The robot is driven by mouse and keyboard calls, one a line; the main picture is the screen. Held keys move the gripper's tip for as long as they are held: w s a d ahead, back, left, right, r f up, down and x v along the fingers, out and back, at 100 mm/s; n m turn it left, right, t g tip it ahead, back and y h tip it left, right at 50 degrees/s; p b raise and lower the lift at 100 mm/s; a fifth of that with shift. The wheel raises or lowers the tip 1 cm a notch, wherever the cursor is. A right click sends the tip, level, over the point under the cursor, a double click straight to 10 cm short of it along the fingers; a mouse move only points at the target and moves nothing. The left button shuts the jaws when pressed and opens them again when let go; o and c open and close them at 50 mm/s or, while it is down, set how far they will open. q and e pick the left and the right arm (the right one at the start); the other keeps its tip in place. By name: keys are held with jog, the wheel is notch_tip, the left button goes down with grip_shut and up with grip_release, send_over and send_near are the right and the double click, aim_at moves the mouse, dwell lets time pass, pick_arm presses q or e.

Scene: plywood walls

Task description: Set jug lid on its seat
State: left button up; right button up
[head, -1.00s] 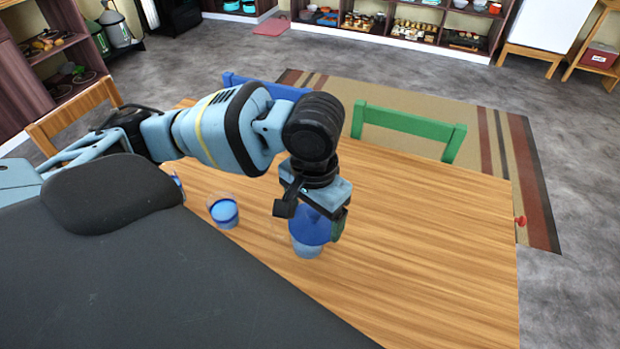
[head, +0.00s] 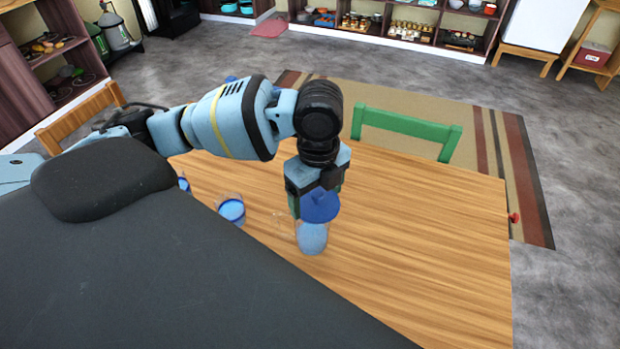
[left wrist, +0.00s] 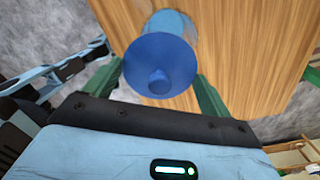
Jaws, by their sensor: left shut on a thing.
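A round blue lid (head: 320,207) with a small knob is held between the fingers of my left gripper (head: 316,194), which is shut on it. In the left wrist view the lid (left wrist: 160,58) sits between the two green fingers, knob toward the camera. The clear jug (head: 312,240) with blue contents stands upright on the table just below the lid, its handle toward the left. The jug (left wrist: 170,22) also shows partly behind the lid in the left wrist view. The lid hides the jug's mouth, and I cannot tell whether they touch. My right gripper is not seen.
A glass with blue contents (head: 231,210) stands left of the jug, and another glass (head: 184,184) is farther left, partly hidden. The wooden table (head: 430,240) is clear to the right. A green chair (head: 405,125) stands at its far side.

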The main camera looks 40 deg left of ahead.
aim_at(312, 193)
pick_arm(q)
jog(key=m, duration=0.4)
jog(key=a+r+m, duration=0.1)
jog(key=m, duration=0.2)
jog(key=shift+w+p, duration=0.35)
jog(key=shift+p, duration=0.05)
jog(key=m, duration=0.5)
jog(key=shift+w+a+r+p, duration=0.15)
jog(key=shift+w+a+p, duration=0.1)
jog(key=shift+a+p, duration=0.05)
jog(key=m, duration=0.2)
jog(key=shift+w+a+m, duration=0.1)
jog(key=shift+a+m, duration=0.1)
jog(key=shift+m, duration=0.2)
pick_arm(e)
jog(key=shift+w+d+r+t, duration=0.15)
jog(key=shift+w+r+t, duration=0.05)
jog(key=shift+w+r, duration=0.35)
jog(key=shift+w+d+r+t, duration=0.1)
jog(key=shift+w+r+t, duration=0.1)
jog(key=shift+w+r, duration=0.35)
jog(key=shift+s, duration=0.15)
